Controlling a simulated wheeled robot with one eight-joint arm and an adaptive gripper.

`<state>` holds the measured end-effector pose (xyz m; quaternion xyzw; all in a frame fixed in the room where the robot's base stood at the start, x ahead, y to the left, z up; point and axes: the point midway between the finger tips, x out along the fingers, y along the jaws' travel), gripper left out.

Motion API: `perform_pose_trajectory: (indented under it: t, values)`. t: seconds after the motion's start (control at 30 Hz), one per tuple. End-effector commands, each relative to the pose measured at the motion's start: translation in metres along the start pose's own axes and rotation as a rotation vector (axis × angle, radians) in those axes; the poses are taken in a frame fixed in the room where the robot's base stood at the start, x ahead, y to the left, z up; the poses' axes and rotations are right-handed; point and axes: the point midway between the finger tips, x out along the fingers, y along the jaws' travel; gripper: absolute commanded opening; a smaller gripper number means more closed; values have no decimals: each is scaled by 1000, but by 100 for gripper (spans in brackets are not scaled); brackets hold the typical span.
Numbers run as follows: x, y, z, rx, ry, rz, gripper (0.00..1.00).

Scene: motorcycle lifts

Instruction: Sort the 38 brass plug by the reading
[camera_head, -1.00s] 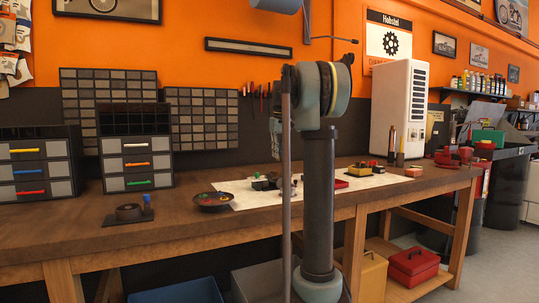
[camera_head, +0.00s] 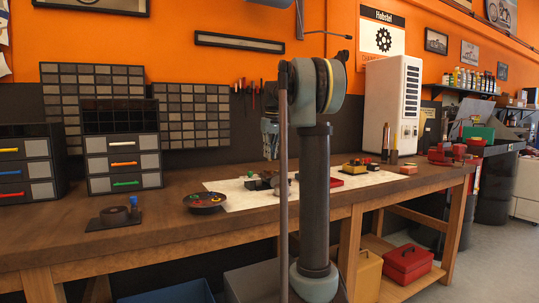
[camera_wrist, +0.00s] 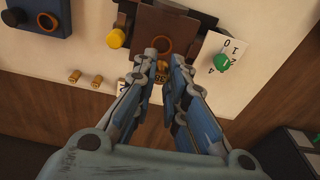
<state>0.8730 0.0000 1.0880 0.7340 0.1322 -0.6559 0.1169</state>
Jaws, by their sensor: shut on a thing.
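My gripper (camera_wrist: 161,66) is shut on a small brass plug (camera_wrist: 160,69), mostly hidden between the fingertips in the wrist view. The fingertips are in front of a brown block (camera_wrist: 142,32) with a copper-coloured ring (camera_wrist: 166,47) on it. Several other small brass plugs lie on the pale mat to the left, one at the far left (camera_wrist: 75,76). A white card (camera_wrist: 215,48) with digits lies to the right, with a green knob (camera_wrist: 221,62) by it. In the head view my gripper (camera_head: 269,138) hangs over the bench, partly behind my arm. No plug reading is legible.
A yellow-capped part (camera_wrist: 117,38) and a dark part with a brass ring (camera_wrist: 47,22) stand left on the mat. In the head view, a dark bowl (camera_head: 204,203), a dark ring fixture (camera_head: 115,216) and drawer units (camera_head: 122,163) occupy the bench's left side.

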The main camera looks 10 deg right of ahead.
Motion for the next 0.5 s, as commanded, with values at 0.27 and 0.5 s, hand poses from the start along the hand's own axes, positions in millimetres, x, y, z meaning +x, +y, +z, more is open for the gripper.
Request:
perform_pose_trajectory:
  t: [0.27, 0.5]
  values:
    - [16, 0, 2, 0, 0, 0, 0]
    - [34, 0, 4, 1, 0, 0, 0]
